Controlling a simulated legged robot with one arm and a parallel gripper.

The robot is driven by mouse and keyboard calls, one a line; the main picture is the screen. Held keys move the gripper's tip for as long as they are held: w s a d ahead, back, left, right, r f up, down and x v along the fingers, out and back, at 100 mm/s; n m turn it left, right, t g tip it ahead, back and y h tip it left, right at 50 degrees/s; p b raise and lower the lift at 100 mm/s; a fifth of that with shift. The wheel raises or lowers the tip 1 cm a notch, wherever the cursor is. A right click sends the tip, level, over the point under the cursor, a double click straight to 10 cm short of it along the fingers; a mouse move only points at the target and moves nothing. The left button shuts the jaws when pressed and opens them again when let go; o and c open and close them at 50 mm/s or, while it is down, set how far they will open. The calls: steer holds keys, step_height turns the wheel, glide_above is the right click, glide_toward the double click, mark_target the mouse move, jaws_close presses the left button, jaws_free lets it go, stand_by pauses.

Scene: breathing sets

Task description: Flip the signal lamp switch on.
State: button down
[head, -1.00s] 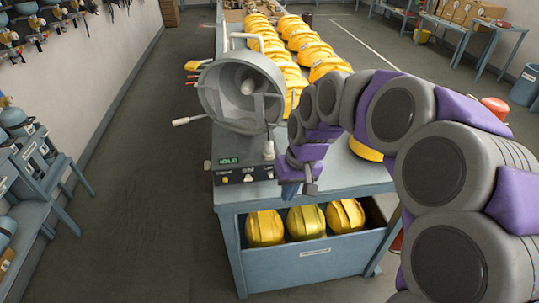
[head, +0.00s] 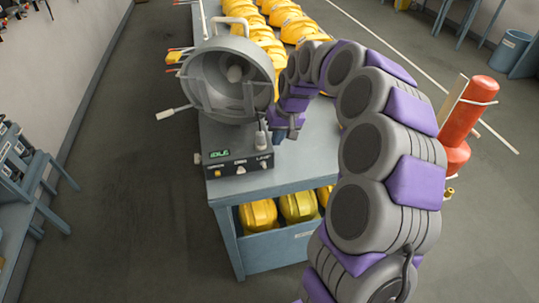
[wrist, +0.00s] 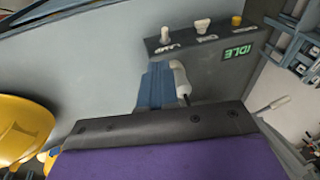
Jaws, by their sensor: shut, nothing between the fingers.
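The grey signal lamp (head: 225,75) stands on the blue-grey bench, with a round open housing and a top handle. Its dark control box (head: 238,160) has a green display (head: 219,154) reading IDLE. In the wrist view the box (wrist: 215,52) carries a white switch (wrist: 166,35) with a label like LAMP, a middle white switch (wrist: 202,25) and a yellow button (wrist: 237,19). My gripper (head: 288,133) is shut and empty, just right of the box. In the wrist view its fingers (wrist: 157,85) are beside a white-capped lever (wrist: 180,78); I cannot tell whether they touch.
The bench top (head: 318,155) right of my gripper is bare. A red cylinder (head: 465,110) stands at right.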

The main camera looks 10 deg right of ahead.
mark_target(265, 164)
steer(key=b+x, duration=0.1)
steer(key=x, duration=0.9)
steer(key=shift+a+b, duration=0.2)
steer(key=shift+b, duration=0.2)
steer(key=shift+a, duration=0.1)
steer(key=shift+s+t, duration=0.1)
steer(key=shift+t, duration=0.3)
